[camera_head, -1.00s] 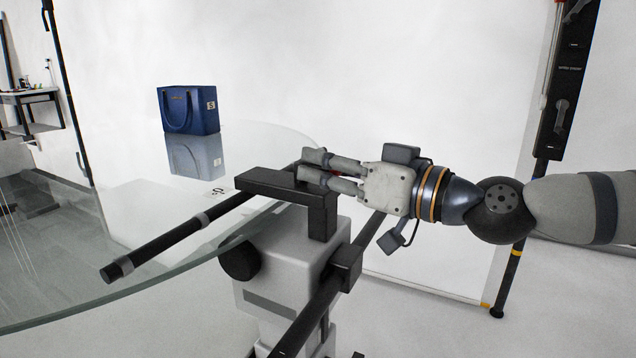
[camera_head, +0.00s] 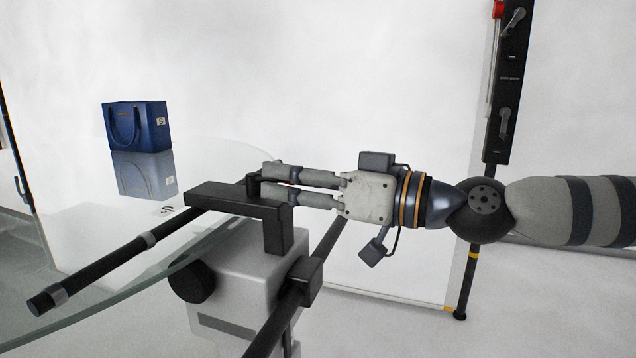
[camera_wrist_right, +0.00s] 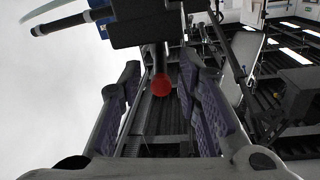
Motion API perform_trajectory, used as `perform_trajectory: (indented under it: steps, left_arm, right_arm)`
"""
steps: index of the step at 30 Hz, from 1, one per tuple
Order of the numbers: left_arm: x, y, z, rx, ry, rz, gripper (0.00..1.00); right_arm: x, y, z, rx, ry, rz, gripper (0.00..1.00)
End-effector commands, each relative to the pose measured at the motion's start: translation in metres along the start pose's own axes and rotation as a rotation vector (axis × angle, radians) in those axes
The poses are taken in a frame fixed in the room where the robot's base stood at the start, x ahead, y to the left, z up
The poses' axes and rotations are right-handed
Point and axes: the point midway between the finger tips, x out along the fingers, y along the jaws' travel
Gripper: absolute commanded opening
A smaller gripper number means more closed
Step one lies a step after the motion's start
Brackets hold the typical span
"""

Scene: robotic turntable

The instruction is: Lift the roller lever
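A short black lever with a red ball knob, which looks like the roller lever (camera_wrist_right: 161,86), shows in the right wrist view. It hangs from a black block at the top of that view, and the knob lies between my right fingers. My right gripper (camera_head: 268,180) is open in the head view, with its fingertips at the right end of the black bracket (camera_head: 225,199) on the turntable machine. In the right wrist view my gripper (camera_wrist_right: 163,82) has purple finger pads apart on both sides of the knob. The knob is hidden in the head view. My left gripper is out of view.
A long black roller bar (camera_head: 125,252) runs left from the bracket above the glass turntable (camera_head: 110,300). A blue bag (camera_head: 139,128) stands at the back left. The light machine housing (camera_head: 237,280) and a diagonal black rail (camera_head: 285,310) sit below my right gripper.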

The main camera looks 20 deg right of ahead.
Motion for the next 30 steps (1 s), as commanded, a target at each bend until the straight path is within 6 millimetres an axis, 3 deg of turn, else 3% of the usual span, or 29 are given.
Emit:
perform_trajectory:
  steps: [6,9,15,30]
  left_arm:
    - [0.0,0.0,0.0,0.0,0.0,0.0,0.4]
    - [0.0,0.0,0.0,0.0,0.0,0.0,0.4]
    - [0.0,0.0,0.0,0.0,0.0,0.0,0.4]
    - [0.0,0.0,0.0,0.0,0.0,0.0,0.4]
  right_arm:
    - [-0.067,0.001,-0.003,0.001,0.008,0.004,0.31]
    - [-0.082,0.001,-0.002,-0.002,0.003,0.003,0.31]
    - [-0.093,0.0,0.0,0.001,0.0,0.001,0.31]
    - [-0.094,0.0,0.0,0.002,-0.001,0.0,0.31]
